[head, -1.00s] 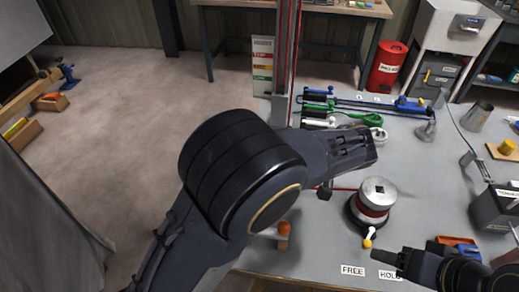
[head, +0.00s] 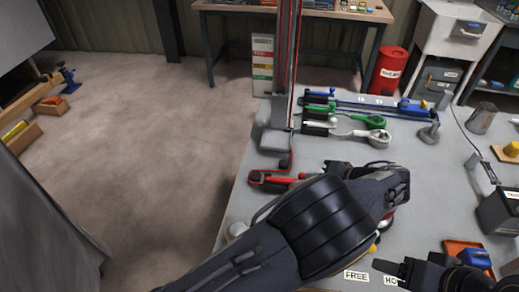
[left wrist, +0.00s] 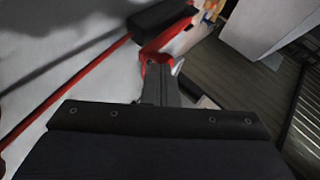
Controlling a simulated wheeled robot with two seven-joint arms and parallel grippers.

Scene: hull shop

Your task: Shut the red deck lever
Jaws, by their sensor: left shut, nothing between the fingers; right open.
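The red deck lever (head: 272,180) lies near the left edge of the grey bench in the head view, with red parts and dark ends. In the left wrist view, red and black parts (left wrist: 172,38) show just beyond my fingertips. My left gripper (left wrist: 160,85) is shut and empty, its tips close to the red part; whether they touch I cannot tell. In the head view my left arm mostly hides that hand. My right gripper (head: 388,267) is open and empty at the lower right, over the bench front.
Blue (head: 318,96), green (head: 318,113) and white (head: 318,129) levers lie behind the red one. A mast (head: 287,60) stands at the left bench edge. My left arm mostly hides the winch. An orange tray (head: 462,247) and a metal cup (head: 481,118) are right.

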